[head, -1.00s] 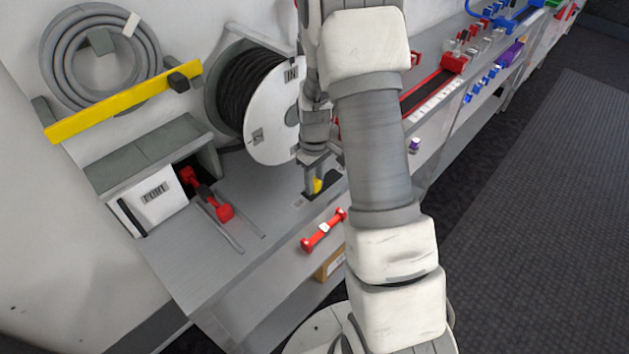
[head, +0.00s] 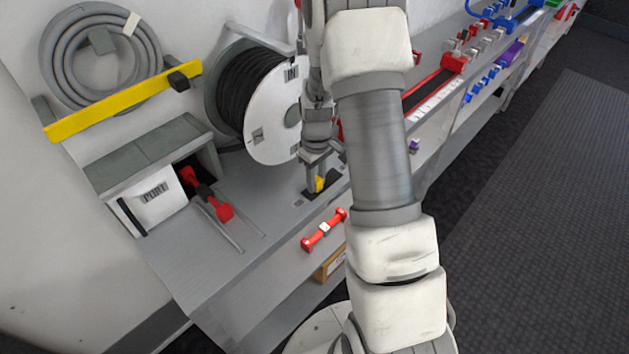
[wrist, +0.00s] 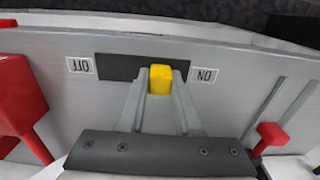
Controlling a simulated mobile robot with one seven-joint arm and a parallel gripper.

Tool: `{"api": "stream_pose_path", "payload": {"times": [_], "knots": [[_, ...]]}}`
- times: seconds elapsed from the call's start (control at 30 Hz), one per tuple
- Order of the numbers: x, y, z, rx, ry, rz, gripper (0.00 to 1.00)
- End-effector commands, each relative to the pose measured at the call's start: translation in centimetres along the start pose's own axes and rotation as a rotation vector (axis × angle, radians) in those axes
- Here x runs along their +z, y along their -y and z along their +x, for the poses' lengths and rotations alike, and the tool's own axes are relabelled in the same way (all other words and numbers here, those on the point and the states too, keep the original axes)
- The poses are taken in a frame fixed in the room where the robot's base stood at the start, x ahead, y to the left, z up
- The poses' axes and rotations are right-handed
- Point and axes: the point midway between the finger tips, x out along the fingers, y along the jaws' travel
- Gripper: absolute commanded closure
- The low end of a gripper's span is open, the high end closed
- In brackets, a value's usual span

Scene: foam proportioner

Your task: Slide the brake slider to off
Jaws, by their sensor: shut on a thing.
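The yellow brake slider (wrist: 160,79) stands in a dark slot (wrist: 115,67) on the grey bench top. In the wrist view, the OFF label (wrist: 79,65) lies beyond the slot's left end and the ON label (wrist: 204,75) beyond its right end, both upside down. The slider is right of the slot's middle, nearer ON, with bare slot on its OFF side. My gripper (wrist: 160,85) is shut on the slider, one finger on each side. In the head view, the slider (head: 320,184) shows beside the fingers, partly covered by them.
A cable reel (head: 272,112) stands close behind my gripper. A red bar handle (head: 324,230) is on the bench's front. A red-ended handle (head: 212,197) lies by two rails at the left. My arm covers the bench right of the slot.

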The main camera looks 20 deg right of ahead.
Motion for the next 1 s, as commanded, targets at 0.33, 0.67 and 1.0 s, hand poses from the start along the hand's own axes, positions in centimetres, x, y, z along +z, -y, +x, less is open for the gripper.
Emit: {"api": "stream_pose_path", "payload": {"times": [0.33,0.67,1.0], "knots": [[-0.1,-5.6,0.0,0.003,-0.004,0.002,1.00],[0.0,-6.0,-0.1,0.008,-0.005,0.001,0.64],[0.0,-5.8,-0.1,0.004,-0.003,0.001,0.38]]}}
